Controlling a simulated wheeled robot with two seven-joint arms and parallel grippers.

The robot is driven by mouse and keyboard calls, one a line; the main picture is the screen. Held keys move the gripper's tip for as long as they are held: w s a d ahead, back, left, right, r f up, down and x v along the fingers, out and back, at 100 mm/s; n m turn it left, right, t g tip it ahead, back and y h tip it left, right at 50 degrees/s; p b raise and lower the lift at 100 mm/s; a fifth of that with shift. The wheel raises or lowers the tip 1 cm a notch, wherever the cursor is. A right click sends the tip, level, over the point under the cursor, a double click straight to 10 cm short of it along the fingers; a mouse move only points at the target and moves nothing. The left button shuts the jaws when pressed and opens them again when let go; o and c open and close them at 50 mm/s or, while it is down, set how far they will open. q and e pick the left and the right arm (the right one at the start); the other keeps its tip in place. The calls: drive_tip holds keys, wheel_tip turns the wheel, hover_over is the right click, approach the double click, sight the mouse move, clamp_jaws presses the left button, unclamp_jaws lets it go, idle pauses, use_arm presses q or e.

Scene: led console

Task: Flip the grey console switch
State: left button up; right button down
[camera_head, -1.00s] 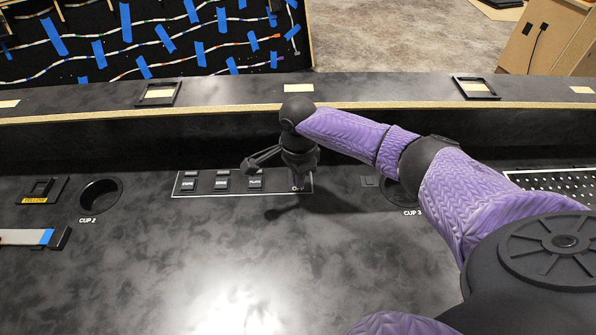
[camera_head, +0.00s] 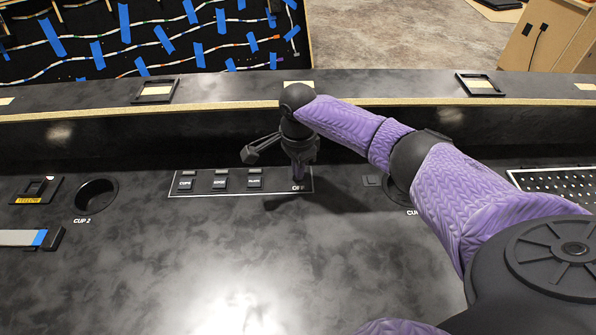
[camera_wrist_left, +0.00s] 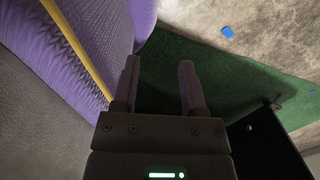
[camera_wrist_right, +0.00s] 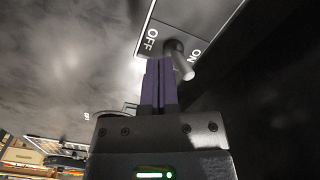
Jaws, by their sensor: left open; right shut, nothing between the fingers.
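The grey switch lever (camera_wrist_right: 182,62) shows in the right wrist view between the OFF and ON labels, its tip toward the ON side. It stands at the right end of the black console panel (camera_head: 235,192); in the head view my right gripper hides it. My right gripper (camera_head: 297,178) is shut and empty, pointing down behind the OFF label. In the right wrist view its closed fingers (camera_wrist_right: 161,62) are right beside the lever; I cannot tell whether they touch. My left gripper (camera_wrist_left: 158,75) is open and empty, away from the console, above a green floor.
Several black buttons (camera_head: 221,180) sit left of the switch. The CUP 2 hole (camera_head: 97,194) and a yellow-labelled holder (camera_head: 36,190) lie further left. A raised ledge (camera_head: 230,92) runs behind the panel.

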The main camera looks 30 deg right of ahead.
use_arm(q)
drive_tip(key=shift+w, duration=0.3)
use_arm(e)
wheel_tip(320, 180, up, 2)
drive_tip(key=p, duration=0.3)
drive_tip(key=shift+s+r, duration=0.1)
drive_tip(key=shift+r, duration=0.15)
use_arm(q)
wheel_tip(320, 180, up, 9)
drive_tip(key=w+d+t+p, duration=0.1)
drive_tip(key=w+d+p, duration=0.1)
drive_tip(key=p, duration=0.4)
drive_tip(key=shift+w+d, duration=0.2)
drive_tip(key=shift+w, duration=0.25)
use_arm(e)
drive_tip(key=r, duration=0.4)
drive_tip(key=shift+s+a+r, duration=0.2)
drive_tip(key=shift+s+r, duration=0.05)
drive_tip(key=shift+s, duration=0.05)
use_arm(q)
drive_tip(key=shift+f, duration=0.1)
